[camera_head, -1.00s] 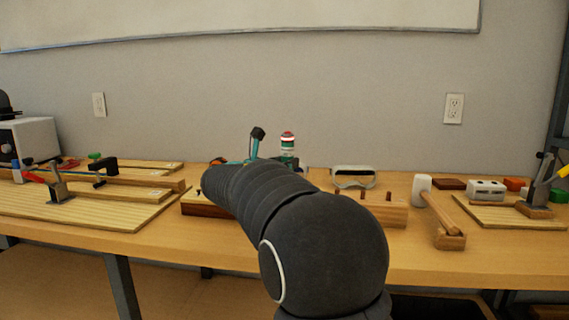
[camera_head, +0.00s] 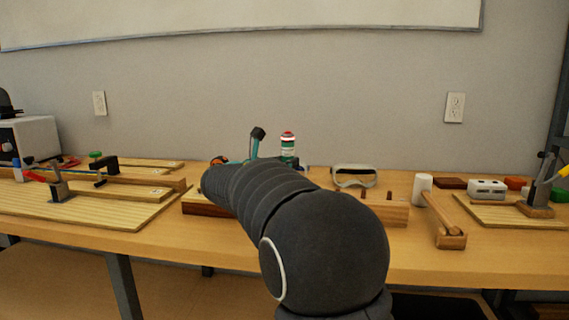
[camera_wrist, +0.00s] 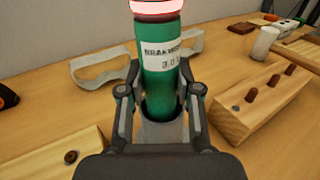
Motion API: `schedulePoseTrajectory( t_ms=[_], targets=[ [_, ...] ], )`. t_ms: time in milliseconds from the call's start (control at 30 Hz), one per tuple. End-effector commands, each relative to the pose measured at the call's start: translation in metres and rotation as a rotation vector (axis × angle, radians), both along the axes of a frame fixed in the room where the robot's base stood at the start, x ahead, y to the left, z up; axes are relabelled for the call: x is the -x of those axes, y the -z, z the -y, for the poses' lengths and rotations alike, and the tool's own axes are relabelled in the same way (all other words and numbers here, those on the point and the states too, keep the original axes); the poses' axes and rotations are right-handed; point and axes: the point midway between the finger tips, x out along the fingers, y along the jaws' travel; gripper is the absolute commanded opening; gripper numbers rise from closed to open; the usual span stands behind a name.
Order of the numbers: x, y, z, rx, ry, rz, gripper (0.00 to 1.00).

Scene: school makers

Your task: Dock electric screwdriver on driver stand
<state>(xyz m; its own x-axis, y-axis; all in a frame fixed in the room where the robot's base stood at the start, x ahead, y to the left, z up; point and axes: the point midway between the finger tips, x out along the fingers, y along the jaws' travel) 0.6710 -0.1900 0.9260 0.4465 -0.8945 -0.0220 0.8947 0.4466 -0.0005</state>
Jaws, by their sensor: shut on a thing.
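My gripper (camera_wrist: 160,108) is shut on an upright green cylinder with a printed white label and a red-and-white glowing band at its top; I take it to be the electric screwdriver (camera_wrist: 158,72). Its lower end is hidden between the fingers. In the head view a red, white and green upright thing (camera_head: 288,145) rises behind my arm and looks like the same object.
Clear goggles (camera_head: 354,176) lie behind the held cylinder. A wooden block with dark pegs (camera_wrist: 262,100) is close on the right. A white-headed mallet (camera_head: 422,188) rests further right. A teal thing with a black top (camera_head: 257,140) stands left of the cylinder.

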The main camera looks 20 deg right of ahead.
Motion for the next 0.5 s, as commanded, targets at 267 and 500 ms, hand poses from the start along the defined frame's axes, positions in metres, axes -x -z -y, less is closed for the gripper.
schedulePoseTrajectory(
  t_ms=[267,500],
  targets=[
    [0.0002,0.0016,0.0001,0.000,0.000,0.001,0.00],
    [0.0001,0.0058,0.0001,0.000,0.000,0.001,0.00]
  ],
)
